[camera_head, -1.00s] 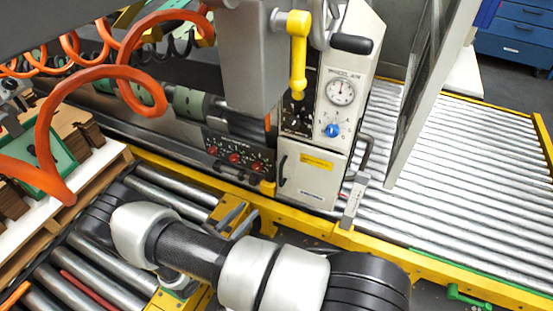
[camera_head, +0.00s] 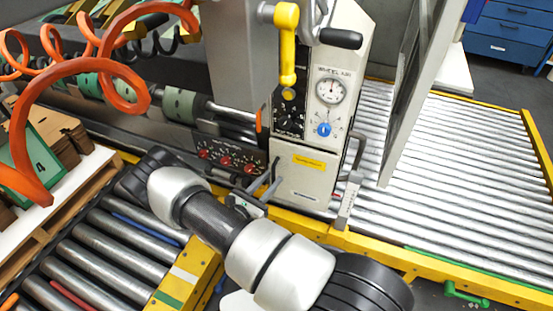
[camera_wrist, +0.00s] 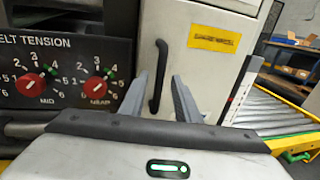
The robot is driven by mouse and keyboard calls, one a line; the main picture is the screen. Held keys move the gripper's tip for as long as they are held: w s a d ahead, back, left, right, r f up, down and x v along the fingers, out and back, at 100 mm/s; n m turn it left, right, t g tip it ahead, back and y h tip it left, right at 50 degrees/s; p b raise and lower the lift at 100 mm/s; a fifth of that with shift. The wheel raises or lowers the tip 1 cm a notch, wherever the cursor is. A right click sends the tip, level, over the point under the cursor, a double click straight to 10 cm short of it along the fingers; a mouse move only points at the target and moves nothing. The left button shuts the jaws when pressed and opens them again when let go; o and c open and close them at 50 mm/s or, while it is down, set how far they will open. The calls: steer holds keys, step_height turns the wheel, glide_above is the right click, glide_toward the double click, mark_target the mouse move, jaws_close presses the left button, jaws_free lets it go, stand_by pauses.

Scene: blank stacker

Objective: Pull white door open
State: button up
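The white door (camera_head: 308,180) is the lower panel of the white machine cabinet, with a yellow label on it. It looks shut. In the wrist view the door (camera_wrist: 200,75) carries a black vertical bar handle (camera_wrist: 158,76) near its left edge. My gripper (camera_head: 262,191) is at the door's lower left in the head view. In the wrist view its two grey fingers (camera_wrist: 160,98) are apart, one on each side of the handle's lower part. Nothing is visibly clamped, and I cannot tell how deep the handle sits between the fingers.
A belt tension panel with red knobs (camera_wrist: 30,83) is left of the door. A gauge and blue knob (camera_head: 324,129) are above it. A roller conveyor (camera_head: 460,170) with yellow rails (camera_head: 420,262) lies to the right. Orange coiled hoses (camera_head: 70,65) hang at the left.

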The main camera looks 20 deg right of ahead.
steer(key=shift+w+d, duration=0.15)
steer(key=shift+d, duration=0.05)
jaws_close()
stand_by(0.4)
